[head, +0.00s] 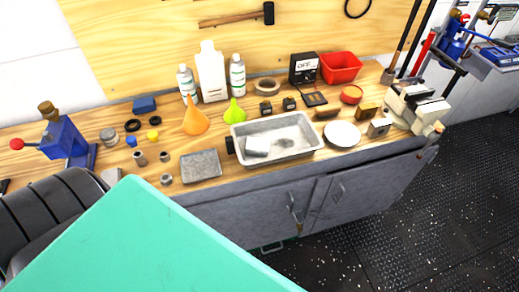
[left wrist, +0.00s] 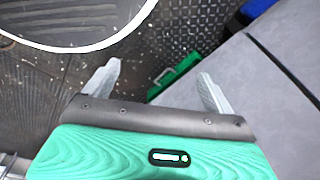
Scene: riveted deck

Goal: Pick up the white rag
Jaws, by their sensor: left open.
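A small white folded piece, which looks like the white rag (head: 257,146), lies in the left part of a shallow metal tray (head: 312,150) on the workbench. My left gripper (left wrist: 157,90) shows in the left wrist view with its two pale fingers wide apart and nothing between them. It is over the floor beside a grey cabinet front, away from the rag, which is not in that view. The fingers of my left gripper do not show in the head view. My right gripper is in neither view.
Orange (head: 195,118) and green (head: 235,112) funnels and white bottles (head: 211,72) stand behind the tray. A white plate (head: 342,134) sits to its right, a flat grey pan (head: 200,165) to its left. A green case (left wrist: 180,72) lies on the floor.

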